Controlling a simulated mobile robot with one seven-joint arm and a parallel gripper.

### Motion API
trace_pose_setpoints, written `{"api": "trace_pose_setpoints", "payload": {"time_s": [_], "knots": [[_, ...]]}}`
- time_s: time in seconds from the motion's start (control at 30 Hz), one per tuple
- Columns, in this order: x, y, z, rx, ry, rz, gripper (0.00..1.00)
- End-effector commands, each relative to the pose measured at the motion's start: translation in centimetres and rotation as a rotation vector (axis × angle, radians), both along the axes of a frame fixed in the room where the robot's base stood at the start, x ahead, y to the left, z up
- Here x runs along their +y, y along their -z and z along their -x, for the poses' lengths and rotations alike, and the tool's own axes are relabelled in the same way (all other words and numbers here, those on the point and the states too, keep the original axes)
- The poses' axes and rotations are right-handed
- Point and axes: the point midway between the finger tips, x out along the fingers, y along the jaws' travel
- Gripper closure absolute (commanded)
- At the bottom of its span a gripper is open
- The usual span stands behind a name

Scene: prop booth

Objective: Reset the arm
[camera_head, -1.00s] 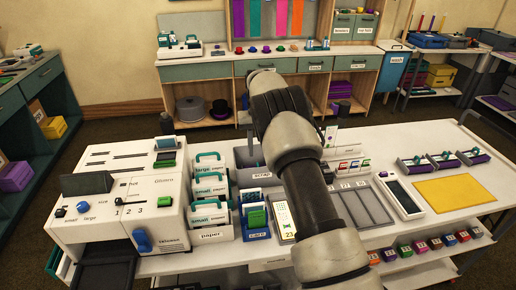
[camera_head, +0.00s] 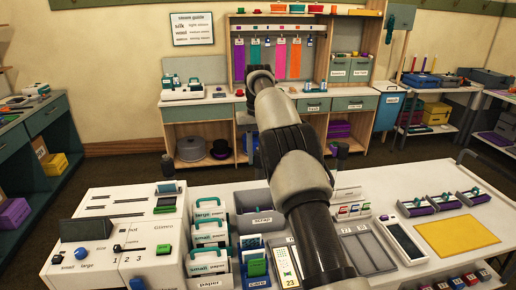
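My arm (camera_head: 288,165) reaches up and away from the bottom of the head view, over the white table (camera_head: 470,268). Its far end points toward the back counter and its dark end piece overlaps the counter's edge in the picture. My gripper's fingers are hidden behind the arm or too small to make out, so I cannot tell whether they are open or hold anything.
A white machine (camera_head: 108,250) with knobs stands at the table's left. File boxes (camera_head: 208,234), a grey bin (camera_head: 258,222), a keypad device (camera_head: 287,266), grey trays (camera_head: 366,250) and a yellow mat (camera_head: 457,235) surround the arm. The floor behind the table is clear.

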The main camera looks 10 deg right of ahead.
Motion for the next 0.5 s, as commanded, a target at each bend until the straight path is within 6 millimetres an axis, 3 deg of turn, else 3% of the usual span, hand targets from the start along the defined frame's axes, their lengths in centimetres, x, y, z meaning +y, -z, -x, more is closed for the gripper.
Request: {"api": "trace_pose_setpoints", "payload": {"time_s": [0.13, 0.5], "knots": [[0.00, -1.09, 0.01, 0.001, 0.000, 0.000, 0.71], [0.01, -1.19, 0.02, 0.001, 0.000, 0.000, 0.71]]}}
